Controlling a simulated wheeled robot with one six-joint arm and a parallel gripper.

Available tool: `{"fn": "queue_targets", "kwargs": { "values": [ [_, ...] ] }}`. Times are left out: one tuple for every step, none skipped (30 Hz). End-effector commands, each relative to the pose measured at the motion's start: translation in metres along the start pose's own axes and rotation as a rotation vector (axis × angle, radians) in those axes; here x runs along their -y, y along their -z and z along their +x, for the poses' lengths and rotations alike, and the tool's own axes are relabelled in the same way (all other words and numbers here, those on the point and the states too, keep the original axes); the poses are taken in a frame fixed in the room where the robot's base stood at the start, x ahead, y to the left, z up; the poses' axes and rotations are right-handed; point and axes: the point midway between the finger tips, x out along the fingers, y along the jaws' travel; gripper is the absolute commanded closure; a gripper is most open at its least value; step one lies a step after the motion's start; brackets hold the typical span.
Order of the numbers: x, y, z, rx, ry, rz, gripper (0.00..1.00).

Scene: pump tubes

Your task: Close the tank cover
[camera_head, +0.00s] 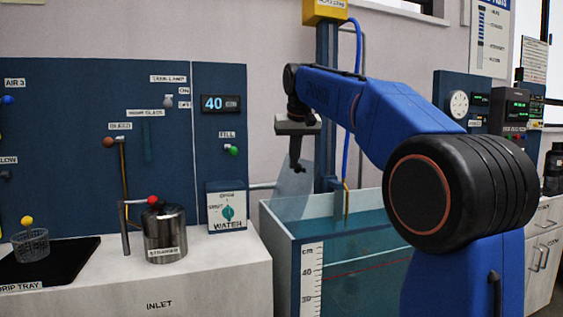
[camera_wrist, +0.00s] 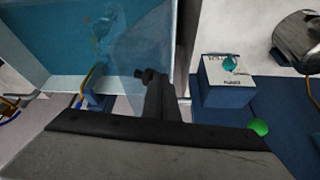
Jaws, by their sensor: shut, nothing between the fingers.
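The tank (camera_head: 281,262) is a clear-walled box of teal water with a cm scale on its front; its water (camera_wrist: 60,35) fills the upper left of the wrist view. The tank cover (camera_head: 292,200) is a clear pane standing raised and tilted at the tank's left rim. In the wrist view the cover (camera_wrist: 135,45) shows as a pale see-through sheet. My gripper (camera_head: 297,167) is shut and empty, pointing down at the cover's upper part. In the wrist view the fingertips (camera_wrist: 150,76) overlap the cover; I cannot tell whether they touch it.
The WATER valve box (camera_head: 227,213) and green FILL knob (camera_head: 233,151) are just left of the tank. The metal strainer (camera_head: 166,235) stands on the INLET counter. A blue column (camera_head: 327,110) rises behind the tank. The space above the water is open.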

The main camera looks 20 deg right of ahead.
Motion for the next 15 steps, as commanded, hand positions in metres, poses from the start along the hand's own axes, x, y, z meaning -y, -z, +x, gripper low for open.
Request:
{"fn": "queue_targets", "kwargs": {
  "values": [
    [-0.011,0.001,0.002,0.005,0.024,0.019,1.00],
    [-0.015,0.002,0.002,0.008,0.041,0.026,1.00],
    [-0.020,0.002,0.004,0.013,0.063,0.037,1.00],
    [-0.025,0.002,0.005,0.016,0.078,0.044,1.00],
    [-0.029,0.003,0.006,0.019,0.095,0.051,1.00],
    [-0.034,0.003,0.007,0.023,0.117,0.063,1.00],
    [-0.038,0.003,0.008,0.026,0.135,0.069,1.00],
    [-0.042,0.003,0.010,0.029,0.151,0.077,1.00],
    [-0.048,0.004,0.012,0.033,0.173,0.088,1.00],
    [-0.052,0.004,0.013,0.036,0.189,0.095,1.00],
    [-0.056,0.004,0.015,0.040,0.206,0.102,1.00],
    [-0.061,0.004,0.017,0.044,0.229,0.114,1.00],
    [-0.065,0.004,0.019,0.047,0.246,0.121,1.00],
    [-0.069,0.004,0.021,0.051,0.262,0.129,1.00],
    [-0.074,0.003,0.024,0.056,0.285,0.140,1.00]
  ]
}}
